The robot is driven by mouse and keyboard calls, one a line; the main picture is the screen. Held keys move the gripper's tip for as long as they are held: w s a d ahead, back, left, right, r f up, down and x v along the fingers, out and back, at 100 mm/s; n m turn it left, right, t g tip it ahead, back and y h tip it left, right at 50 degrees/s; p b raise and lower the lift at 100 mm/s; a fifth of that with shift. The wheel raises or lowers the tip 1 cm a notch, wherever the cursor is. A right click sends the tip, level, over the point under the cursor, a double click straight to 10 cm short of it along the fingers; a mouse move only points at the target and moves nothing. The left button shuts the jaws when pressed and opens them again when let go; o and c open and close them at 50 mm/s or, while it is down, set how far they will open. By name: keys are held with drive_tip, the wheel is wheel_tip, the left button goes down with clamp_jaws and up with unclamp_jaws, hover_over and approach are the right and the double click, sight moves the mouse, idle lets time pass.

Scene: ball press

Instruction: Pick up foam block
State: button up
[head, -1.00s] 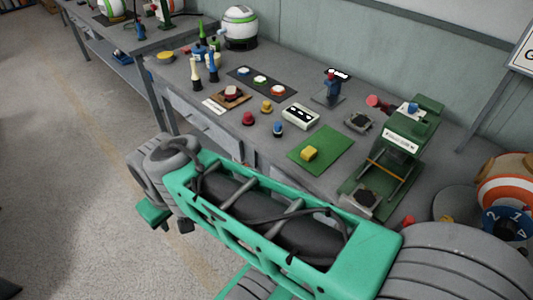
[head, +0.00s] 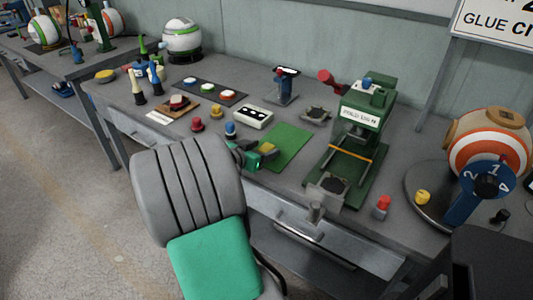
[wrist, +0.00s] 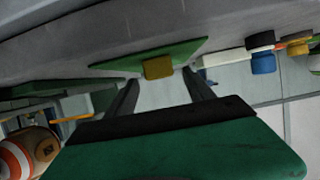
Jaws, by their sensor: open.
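The foam block (wrist: 158,67) is a small yellow block on the green mat (wrist: 192,46). In the head view the block (head: 268,147) sits at the left part of the mat (head: 291,146), partly hidden by my gripper (head: 256,158). In the wrist view my gripper (wrist: 163,82) is open, with its two dark fingers apart. The block appears in the gap between the fingertips. I cannot tell whether either finger touches it.
A green press (head: 361,125) stands right of the mat. A white box with black dots (head: 253,117), a blue knob (head: 231,131) and a red knob (head: 197,125) stand left of it. The striped ball (head: 490,145) is at the far right.

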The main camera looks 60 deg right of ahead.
sight(267, 147)
drive_tip(key=x, duration=0.3)
drive_tip(key=shift+d+f, duration=0.1)
drive_tip(key=shift+d, duration=0.15)
drive_tip(key=shift+w, duration=0.1)
clamp_jaws()
